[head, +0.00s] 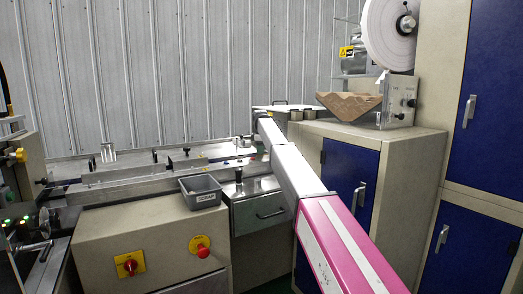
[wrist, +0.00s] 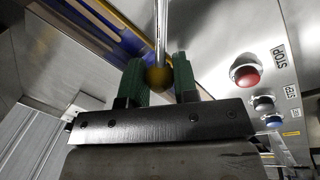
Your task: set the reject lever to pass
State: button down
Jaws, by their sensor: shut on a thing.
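In the wrist view, a lever shows as a shiny metal rod with a dull yellow ball knob (wrist: 157,79). My gripper (wrist: 159,70) has its two green fingers on either side of the knob and is shut on it. The rod runs from the knob to the top edge of that view. No pass marking can be read, so I cannot tell the lever's setting. In the head view my arm reaches away over the machine, and the gripper and lever cannot be made out at its far end.
A panel beside the lever carries a red STOP button (wrist: 246,72), a black button (wrist: 263,103) and a blue button (wrist: 275,121). In the head view, a grey bin (head: 201,191) sits on the machine, and a cabinet with blue doors (head: 350,178) stands to the right of my arm.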

jog(key=c, duration=0.9)
grip_release()
jog(key=r, duration=0.3)
jog(key=s+r, duration=0.1)
jog(key=r, duration=0.6)
jog(key=shift+s+r, duration=0.35)
jog(key=shift+s, duration=0.05)
jog(key=shift+s, duration=0.15)
